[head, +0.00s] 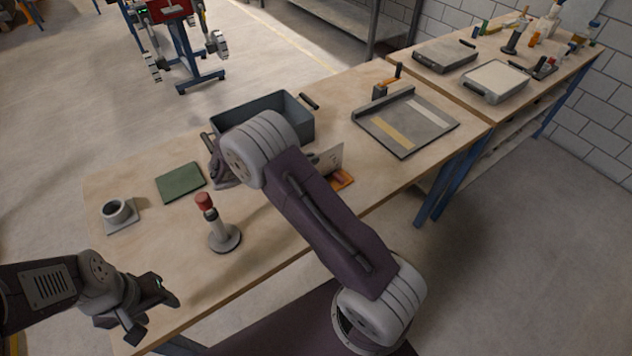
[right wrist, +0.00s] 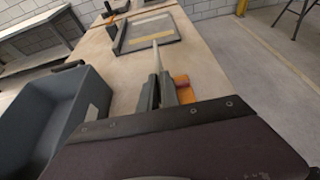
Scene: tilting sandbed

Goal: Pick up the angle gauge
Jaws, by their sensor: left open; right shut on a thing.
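A thin pale grey plate, which I take to be the angle gauge (head: 331,159), stands on edge over the table in the middle of the head view. In the right wrist view the gauge (right wrist: 156,57) shows nearly edge-on, between the fingers. My right gripper (right wrist: 165,92) is shut on it. In the head view my right forearm hides most of that gripper. An orange item (head: 341,180) is just below the plate; it also shows beside the fingers in the right wrist view (right wrist: 183,90). My left gripper (head: 157,308) is open and empty near the front left table edge.
A grey bin (head: 298,126) stands behind my right arm. A flat grey tray (head: 425,137) with pale strips lies to the right. A red-topped tool (head: 223,237), a green pad (head: 180,182) and a grey cup (head: 116,211) stand left. The wooden table between these is bare.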

